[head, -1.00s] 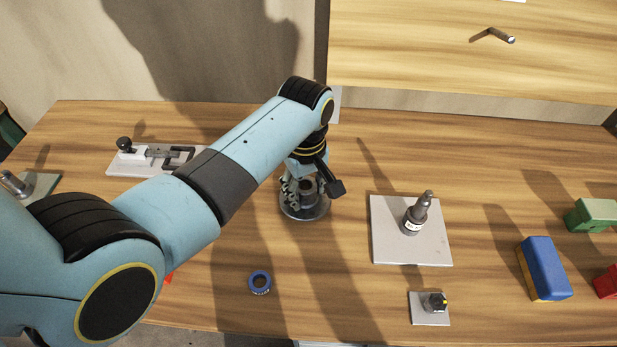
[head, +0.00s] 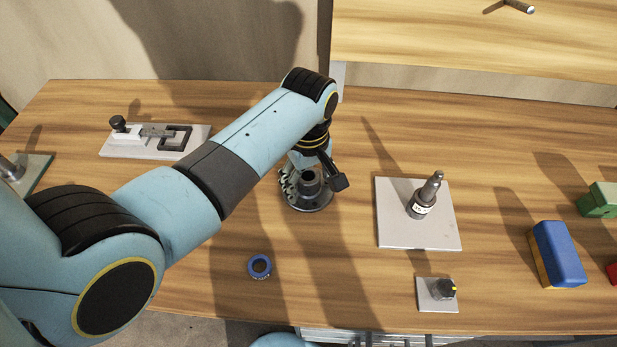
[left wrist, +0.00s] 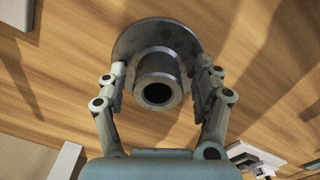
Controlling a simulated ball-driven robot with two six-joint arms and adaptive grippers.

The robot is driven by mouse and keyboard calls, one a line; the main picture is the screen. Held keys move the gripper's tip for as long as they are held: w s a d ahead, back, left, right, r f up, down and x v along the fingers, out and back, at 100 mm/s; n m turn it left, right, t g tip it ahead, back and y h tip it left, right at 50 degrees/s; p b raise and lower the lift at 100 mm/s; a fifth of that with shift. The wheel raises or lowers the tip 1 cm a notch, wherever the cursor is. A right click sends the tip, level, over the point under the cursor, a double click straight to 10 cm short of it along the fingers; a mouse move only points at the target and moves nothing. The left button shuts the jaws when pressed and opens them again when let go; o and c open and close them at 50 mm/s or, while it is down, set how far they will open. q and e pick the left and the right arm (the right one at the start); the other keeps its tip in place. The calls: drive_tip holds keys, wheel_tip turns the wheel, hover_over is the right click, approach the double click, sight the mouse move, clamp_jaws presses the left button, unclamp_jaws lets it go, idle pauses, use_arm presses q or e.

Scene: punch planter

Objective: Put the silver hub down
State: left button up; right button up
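The silver hub (head: 312,203) is a round flange with a raised hollow collar. It appears to stand upright on the wooden table near the middle of the head view. In the left wrist view the hub (left wrist: 158,75) shows from above, with its dark bore facing the camera. My left gripper (head: 303,182) is low at the hub. In the left wrist view its two fingers (left wrist: 160,88) stand on either side of the collar with narrow gaps, so it looks open around the hub. My right gripper is not in view.
A grey plate (head: 390,235) with an upright tool stands to the right. A small plate (head: 430,304) with a dark knob is near the front edge. A blue ring (head: 260,267) lies in front of the hub. A blue block (head: 562,255) is at right, a latch board (head: 145,150) at back left.

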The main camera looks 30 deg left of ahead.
use_arm(q)
wheel_tip(320, 180, up, 12)
idle(0.6)
drive_tip(key=shift+r, duration=0.1)
